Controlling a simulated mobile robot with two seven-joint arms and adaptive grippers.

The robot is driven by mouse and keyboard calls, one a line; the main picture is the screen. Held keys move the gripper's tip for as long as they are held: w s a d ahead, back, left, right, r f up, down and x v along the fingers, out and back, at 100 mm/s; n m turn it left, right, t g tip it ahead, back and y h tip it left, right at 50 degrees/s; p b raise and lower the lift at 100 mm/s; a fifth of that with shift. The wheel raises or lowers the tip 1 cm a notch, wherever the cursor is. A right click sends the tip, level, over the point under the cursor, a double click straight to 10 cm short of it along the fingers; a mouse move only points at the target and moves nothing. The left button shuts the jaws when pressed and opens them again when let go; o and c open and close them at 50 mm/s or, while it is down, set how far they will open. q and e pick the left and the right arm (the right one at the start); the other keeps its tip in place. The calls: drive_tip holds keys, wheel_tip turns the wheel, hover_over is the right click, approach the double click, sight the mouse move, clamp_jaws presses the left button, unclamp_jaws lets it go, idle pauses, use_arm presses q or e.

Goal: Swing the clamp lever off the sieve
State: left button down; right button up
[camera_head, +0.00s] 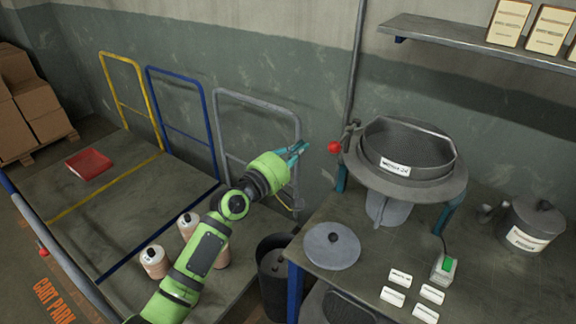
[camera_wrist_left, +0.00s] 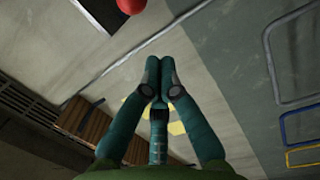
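The sieve (camera_head: 448,150) is a round dark mesh drum with a white label, seated on a wide grey ring on the bench. The clamp lever's red ball knob (camera_head: 334,147) sticks out at the sieve's left, beside a small bracket. The knob also shows at the top edge of the left wrist view (camera_wrist_left: 131,6). My left gripper (camera_head: 304,147) is just left of the knob, with a small visible gap and nothing in it. In the left wrist view its teal fingers (camera_wrist_left: 160,70) converge with tips together. My right gripper is not in view.
The bench (camera_head: 340,205) holds a round grey lid (camera_head: 332,246), a green-buttoned switch box (camera_head: 444,266), several white labels and a lidded pot (camera_head: 532,228). A vertical pipe (camera_head: 354,60) runs up the wall behind the lever. A grey cart rail (camera_head: 258,100) stands behind my left arm.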

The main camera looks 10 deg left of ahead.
use_arm(q)
drive_tip(key=s+d, duration=0.2)
drive_tip(key=s, duration=0.6)
drive_tip(key=s+a+f+m+g+y, duration=0.2)
drive_tip(key=s+f+m+g+y, duration=0.3)
drive_tip(key=s+f, duration=0.85)
drive_tip(key=s+a+f+m+g+y, duration=0.2)
drive_tip(key=s+a+f+m+g, duration=0.25)
drive_tip(key=s, duration=0.55)
drive_tip(key=s+a+f+m+g+y, duration=0.25)
drive_tip(key=s+a+f, duration=0.4)
drive_tip(key=s, duration=0.35)
wheel_tip(320, 180, down, 23)
drive_tip(key=s+g+b, duration=0.2)
drive_tip(key=s+a+f+g, duration=0.1)
drive_tip(key=s+a+f, duration=0.1)
drive_tip(key=s+f, duration=1.3)
drive_tip(key=shift+s+a+f, duration=0.2)
drive_tip(key=shift+s+a, duration=0.1)
drive_tip(key=shift+a, duration=0.1)
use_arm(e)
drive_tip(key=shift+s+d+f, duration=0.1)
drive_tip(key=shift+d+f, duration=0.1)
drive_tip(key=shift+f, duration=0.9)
